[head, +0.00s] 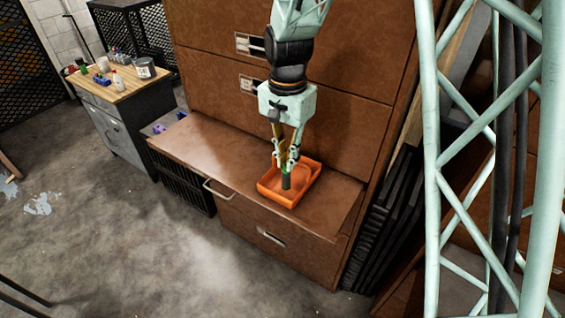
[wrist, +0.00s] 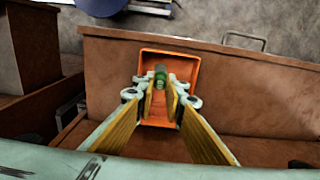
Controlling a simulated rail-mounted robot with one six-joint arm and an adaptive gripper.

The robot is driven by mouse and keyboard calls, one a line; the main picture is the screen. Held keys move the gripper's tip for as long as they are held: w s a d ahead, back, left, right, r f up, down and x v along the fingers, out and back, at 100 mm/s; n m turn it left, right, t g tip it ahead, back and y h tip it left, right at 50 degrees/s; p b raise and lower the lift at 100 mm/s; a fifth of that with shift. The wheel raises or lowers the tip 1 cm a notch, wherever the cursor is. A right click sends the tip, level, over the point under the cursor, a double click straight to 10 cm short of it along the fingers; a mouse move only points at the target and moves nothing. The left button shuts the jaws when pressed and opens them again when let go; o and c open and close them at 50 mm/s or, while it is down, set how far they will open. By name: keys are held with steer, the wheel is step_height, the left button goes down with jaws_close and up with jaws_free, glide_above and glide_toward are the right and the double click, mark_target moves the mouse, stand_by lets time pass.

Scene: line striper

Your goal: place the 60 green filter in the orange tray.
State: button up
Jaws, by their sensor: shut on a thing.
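The green filter (head: 286,181) is a small dark green cylinder, held upright between the fingertips of my gripper (head: 286,163). It also shows in the wrist view (wrist: 160,74), between the two yellow-lined fingers (wrist: 160,93). The orange tray (head: 310,170) sits on the brown drawer-top ledge below my gripper. In the wrist view, the tray (wrist: 182,58) lies behind and around the filter. My gripper is shut on the filter over the tray. I cannot tell if the filter's lower end touches the tray floor. Any number on the filter is too small to read.
The brown ledge (head: 205,150) is bare left of the tray. A brown cabinet (head: 345,120) rises behind it. A workbench (head: 118,85) with bottles and small parts stands at the far left. A pale green lattice frame (head: 487,130) stands at the right.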

steer(key=shift+w+a+f, duration=0.1)
steer(key=shift+w+a, duration=0.2)
steer(key=shift+w, duration=0.2)
steer(key=shift+w+a, duration=0.25)
steer(key=shift+w, duration=0.25)
steer(key=shift+f+p, duration=0.45)
steer(key=shift+f, duration=1.45)
steer(key=o, duration=0.8)
step_height(320, 180, up, 12)
steer(key=shift+b, duration=0.4)
